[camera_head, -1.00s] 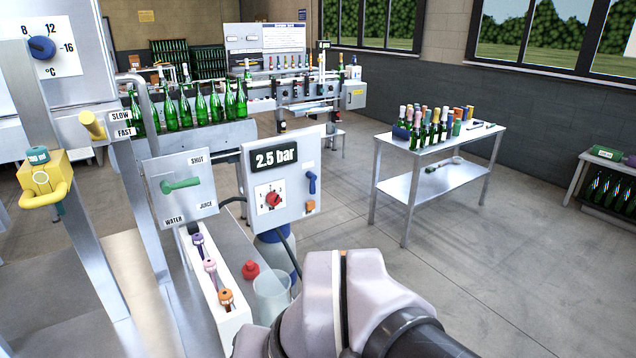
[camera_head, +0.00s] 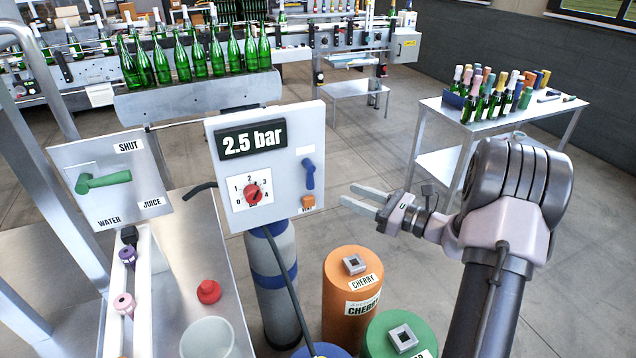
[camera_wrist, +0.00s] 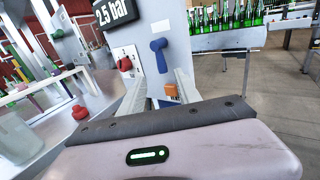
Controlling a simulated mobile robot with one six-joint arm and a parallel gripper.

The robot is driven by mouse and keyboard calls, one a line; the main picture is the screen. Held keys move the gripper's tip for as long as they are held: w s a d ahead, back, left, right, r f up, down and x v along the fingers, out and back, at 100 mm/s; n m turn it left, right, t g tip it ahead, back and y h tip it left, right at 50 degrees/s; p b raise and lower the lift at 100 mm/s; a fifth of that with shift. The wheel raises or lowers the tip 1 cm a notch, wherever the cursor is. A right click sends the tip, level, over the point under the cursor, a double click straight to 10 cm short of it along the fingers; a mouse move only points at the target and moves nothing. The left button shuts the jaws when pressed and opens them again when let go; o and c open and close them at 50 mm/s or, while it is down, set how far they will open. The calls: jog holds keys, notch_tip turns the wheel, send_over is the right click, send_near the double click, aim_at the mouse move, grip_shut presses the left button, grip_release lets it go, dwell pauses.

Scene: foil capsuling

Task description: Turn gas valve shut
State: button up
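The control panel (camera_head: 285,120) reads 2.5 bar. A blue lever (camera_head: 309,174) is on its right side, with its handle pointing roughly down; it also shows in the wrist view (camera_wrist: 159,55). I take it for the gas valve; no label for it is readable. My gripper (camera_head: 362,202) is to the right of the panel, apart from it, with its fingers pointing left towards it. In the wrist view the fingers (camera_wrist: 160,92) are spread and empty, with the lever ahead, beyond the fingertips. The panel hangs above a grey gas cylinder (camera_head: 277,285).
A red dial (camera_head: 253,194) and an orange button (camera_head: 308,202) are close to the lever. A green lever (camera_head: 105,181) is on another panel at left. Orange (camera_head: 350,310) and green drums stand below my gripper. Bottles stand on a table (camera_head: 440,103) at right.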

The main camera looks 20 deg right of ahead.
aim_at(313, 180)
jog(key=b+x, duration=0.2)
jog(key=x, duration=0.9)
jog(key=shift+w, duration=0.15)
grip_shut()
